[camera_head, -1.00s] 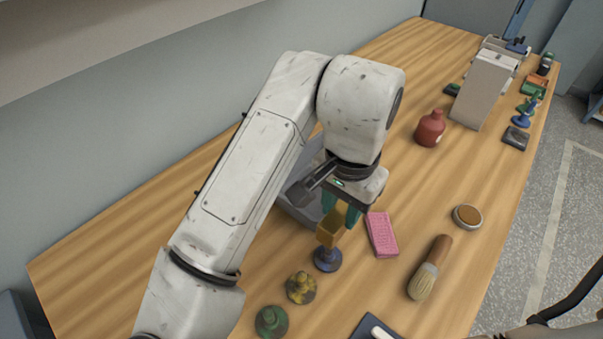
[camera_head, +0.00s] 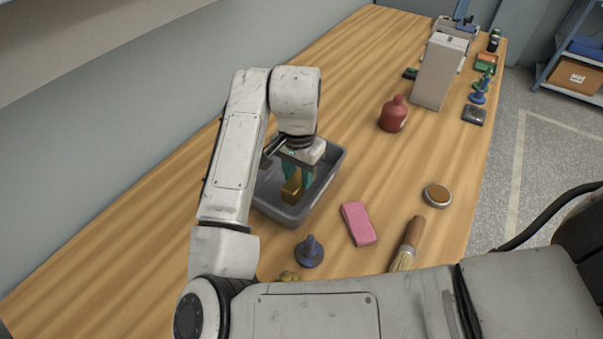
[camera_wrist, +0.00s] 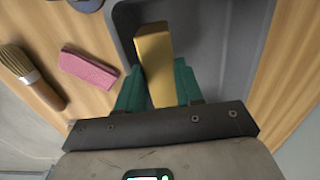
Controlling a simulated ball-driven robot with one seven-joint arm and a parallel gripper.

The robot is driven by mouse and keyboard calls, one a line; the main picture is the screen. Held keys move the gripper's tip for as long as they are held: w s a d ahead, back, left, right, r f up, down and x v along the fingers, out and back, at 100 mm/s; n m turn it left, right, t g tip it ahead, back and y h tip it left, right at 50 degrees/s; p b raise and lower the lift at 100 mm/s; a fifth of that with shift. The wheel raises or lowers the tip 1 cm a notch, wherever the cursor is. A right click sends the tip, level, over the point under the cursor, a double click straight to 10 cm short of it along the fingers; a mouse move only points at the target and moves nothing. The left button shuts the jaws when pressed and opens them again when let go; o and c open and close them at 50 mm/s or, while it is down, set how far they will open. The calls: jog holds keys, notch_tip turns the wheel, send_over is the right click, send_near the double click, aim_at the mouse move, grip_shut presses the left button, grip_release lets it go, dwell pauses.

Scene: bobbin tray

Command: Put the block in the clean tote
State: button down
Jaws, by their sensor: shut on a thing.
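The yellow-gold block (camera_head: 291,187) is between the green fingers of my gripper (camera_head: 298,170), which is shut on it. In the head view the block is over the inside of the grey tote (camera_head: 327,184), near its front end. The wrist view shows the block (camera_wrist: 154,55) pinched between both green fingertips (camera_wrist: 157,88), with the grey tote floor (camera_wrist: 213,30) behind it. I cannot tell whether the block touches the tote floor. My arm hides part of the tote's left side.
A pink sponge-like block (camera_head: 358,223) and a blue knobbed piece (camera_head: 309,251) stand just outside the tote. A tall pale box (camera_head: 439,72) stands further back.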

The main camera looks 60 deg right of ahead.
aim_at(298, 183)
jog(key=shift+w+d+f, duration=0.3)
jog(key=shift+f, duration=0.15)
jog(key=shift+w+d+f, duration=0.25)
jog(key=shift+d+f, duration=0.05)
jog(key=shift+f, duration=0.15)
jog(key=shift+f+p, duration=0.6)
jog(key=shift+f, duration=1)
jog(key=c, duration=0.7)
grip_release()
jog(key=shift+f, duration=0.15)
jog(key=shift+c, duration=0.2)
notch_tip(298, 183, up, 12)
jog(key=shift+r+b, duration=0.15)
jog(key=shift+b, duration=0.45)
